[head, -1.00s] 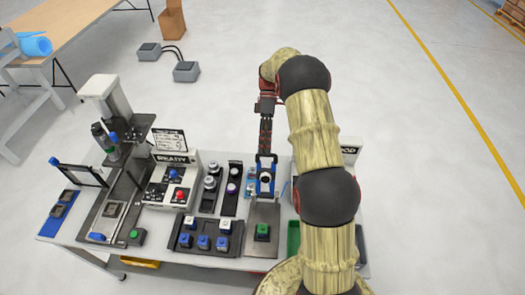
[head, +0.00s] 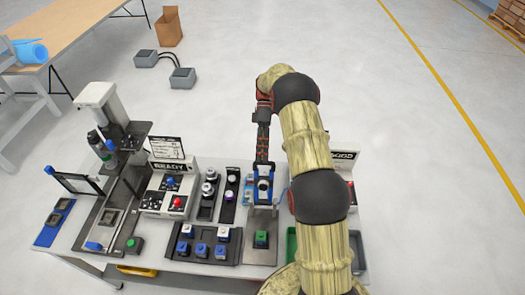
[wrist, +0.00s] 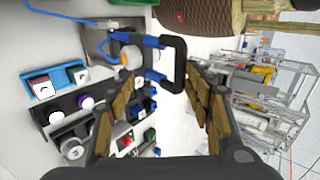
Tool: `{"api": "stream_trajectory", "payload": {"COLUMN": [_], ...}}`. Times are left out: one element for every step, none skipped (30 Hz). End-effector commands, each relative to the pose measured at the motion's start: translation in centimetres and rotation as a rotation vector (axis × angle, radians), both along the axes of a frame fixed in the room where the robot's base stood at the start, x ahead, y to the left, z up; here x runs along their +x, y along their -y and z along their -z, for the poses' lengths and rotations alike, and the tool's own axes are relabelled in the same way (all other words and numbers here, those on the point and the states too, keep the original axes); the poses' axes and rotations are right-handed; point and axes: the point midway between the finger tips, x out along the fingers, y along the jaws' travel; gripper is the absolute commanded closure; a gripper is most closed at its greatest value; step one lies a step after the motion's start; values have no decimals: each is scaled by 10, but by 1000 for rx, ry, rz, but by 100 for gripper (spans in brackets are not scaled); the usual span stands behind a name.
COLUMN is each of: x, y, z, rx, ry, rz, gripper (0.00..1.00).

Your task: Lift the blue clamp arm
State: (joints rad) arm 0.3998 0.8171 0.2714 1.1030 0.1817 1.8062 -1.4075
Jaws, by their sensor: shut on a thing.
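The blue clamp arm (head: 264,188) stands upright at the back of a grey plate on the workbench in the head view. The exact contact is hard to see. A green button block (head: 261,239) sits on the plate in front.
A button tray (head: 207,247) and knob strips (head: 229,195) stand close to the left. The control box marked READY (head: 167,192) and a press (head: 105,110) stand farther left. A green bin (head: 291,245) is to the right, partly behind my arm.

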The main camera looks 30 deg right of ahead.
Motion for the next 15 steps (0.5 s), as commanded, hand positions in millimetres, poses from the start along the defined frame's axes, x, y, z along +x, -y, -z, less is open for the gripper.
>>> {"api": "stream_trajectory", "payload": {"x": [-5, -5, -5, -5, -5, -5, -4, -4, -4, -4, -4, -4, -4, -4, -4], "y": [0, 0, 0, 0, 0, 0, 0, 0, 0, 0, 1, 1, 1, 1, 1], "z": [15, 15, 15, 14, 14, 14, 13, 13, 13, 13, 12, 12, 12, 12, 12], "rx": [-1, 0, -1, -1, -1, -1, -1, -2, -1, -2, -2, -2, -2, -2, -2], "ry": [-14, -13, -13, -13, -13, -12, -12, -11, -11, -10, -10, -10, -10, -9, -9], "rz": [-1, 0, 0, 0, 1, 1, 1, 1, 2, 2, 2, 2, 2, 3, 3], "gripper": [64, 60, 58, 57, 57, 57, 57, 57, 58, 59, 59, 60, 60, 61, 61]}}
